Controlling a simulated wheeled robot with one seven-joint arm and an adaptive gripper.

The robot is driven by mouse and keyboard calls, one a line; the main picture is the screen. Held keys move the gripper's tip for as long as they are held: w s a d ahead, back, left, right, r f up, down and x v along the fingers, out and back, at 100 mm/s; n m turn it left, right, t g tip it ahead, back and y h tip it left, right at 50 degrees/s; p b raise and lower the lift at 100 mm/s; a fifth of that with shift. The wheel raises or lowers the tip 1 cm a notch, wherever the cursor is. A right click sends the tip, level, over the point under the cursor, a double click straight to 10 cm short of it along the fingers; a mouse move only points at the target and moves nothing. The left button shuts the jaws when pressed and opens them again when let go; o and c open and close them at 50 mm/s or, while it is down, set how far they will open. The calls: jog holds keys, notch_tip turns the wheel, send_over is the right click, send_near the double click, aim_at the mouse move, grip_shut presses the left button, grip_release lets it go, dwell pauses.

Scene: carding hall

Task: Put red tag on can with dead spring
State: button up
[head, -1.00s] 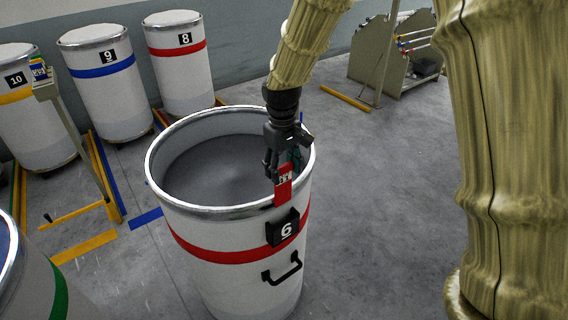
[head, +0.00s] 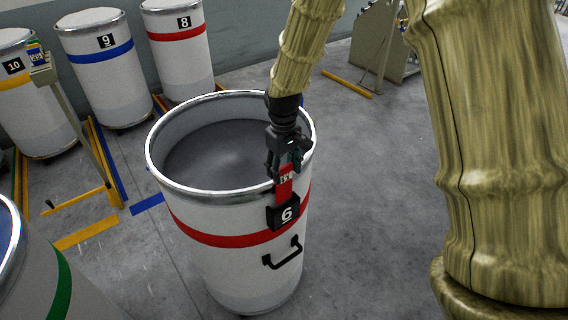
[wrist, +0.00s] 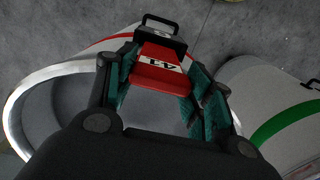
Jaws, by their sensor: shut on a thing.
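The red tag (head: 285,184), with a white printed patch, is held upright in my gripper (head: 284,165) at the near right rim of can 6 (head: 235,270). The wrist view shows the tag (wrist: 158,72) between the teal finger pads, with the number 41 on it. The tag overlaps the rim and reaches down to just above the black number plate 6 (head: 286,212). I cannot tell whether it touches the rim. The can is white with a red band and a black handle, open at the top. Its grey inside is partly visible; no spring shows.
Cans 8 (head: 182,65), 9 (head: 105,85) and 10 (head: 42,115) stand along the back wall. A post holder with coloured tags (head: 40,58) stands at left. A green-banded can (head: 60,290) is close at lower left. Floor right of can 6 is clear.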

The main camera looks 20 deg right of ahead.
aim_at(284, 177)
notch_tip(284, 177, down, 3)
jog(key=shift+s+b, duration=0.1)
jog(key=shift+b, duration=0.35)
jog(key=shift+f, duration=0.1)
jog(key=o, duration=1.1)
jog(key=shift+f, duration=0.1)
jog(key=shift+r, duration=0.85)
notch_tip(284, 177, up, 10)
jog(key=shift+r, duration=0.25)
jog(key=shift+f, duration=0.1)
